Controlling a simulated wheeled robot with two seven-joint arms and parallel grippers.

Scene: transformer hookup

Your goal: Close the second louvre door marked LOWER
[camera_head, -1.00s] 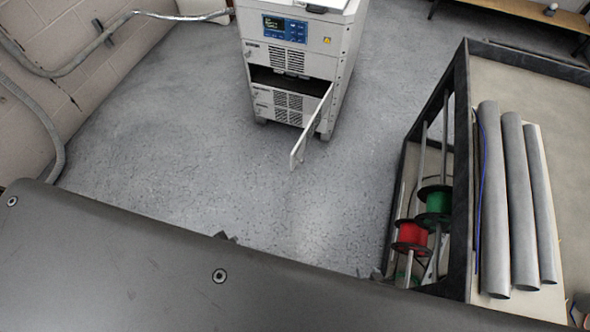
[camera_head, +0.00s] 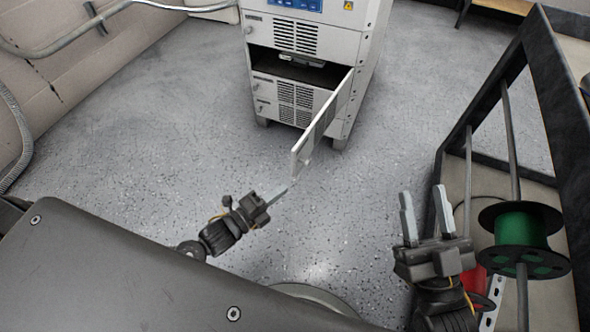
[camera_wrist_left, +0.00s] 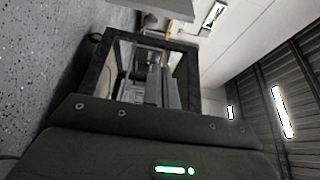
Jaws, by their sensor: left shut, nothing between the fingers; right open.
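The grey-white cabinet (camera_head: 335,45) stands at the top of the head view. One louvre door (camera_head: 325,125) hangs open from its right side and swings out towards me. A dark opening shows behind it. Louvred panels above and below the opening lie flush. No LOWER marking can be read. My left gripper (camera_head: 283,191) is shut and empty, its tips just below the near free edge of the open door; I cannot tell whether they touch it. My right gripper (camera_head: 423,194) is open and empty, fingers pointing up the picture, to the right of the door.
A dark-framed cart (camera_head: 560,90) with a green spool (camera_head: 520,230) stands at right, close to my right gripper. Conduit (camera_head: 60,47) runs along the left wall. The speckled floor (camera_head: 170,140) before the cabinet is clear.

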